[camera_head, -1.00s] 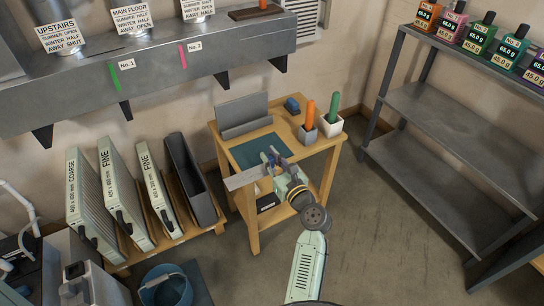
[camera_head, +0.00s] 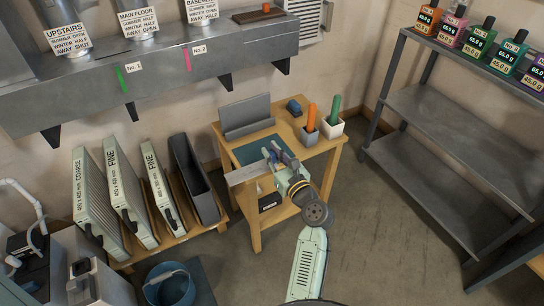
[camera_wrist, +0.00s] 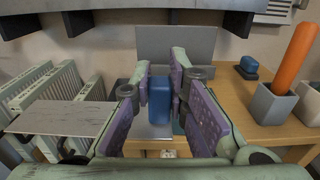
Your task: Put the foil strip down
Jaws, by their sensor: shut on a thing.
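The foil strip (camera_head: 243,174) is a flat silver-grey piece reaching left from my gripper (camera_head: 279,154), over the front left edge of the wooden table (camera_head: 312,150). In the wrist view the strip (camera_wrist: 62,118) sticks out left of the fingers, its right end hidden behind the left finger. My gripper (camera_wrist: 160,112) is shut on a piece with a blue upright block (camera_wrist: 160,105) between its purple pads. The block appears to belong to the strip, but the join is hidden. A teal mat (camera_head: 250,153) lies on the table behind the strip.
A grey upright stand (camera_head: 246,117) is at the table's back. A blue block (camera_head: 293,107), a grey pot (camera_head: 308,136) with an orange stick and a white pot (camera_head: 332,127) with a green stick stand at right. Filters (camera_head: 125,190) stand left of the table.

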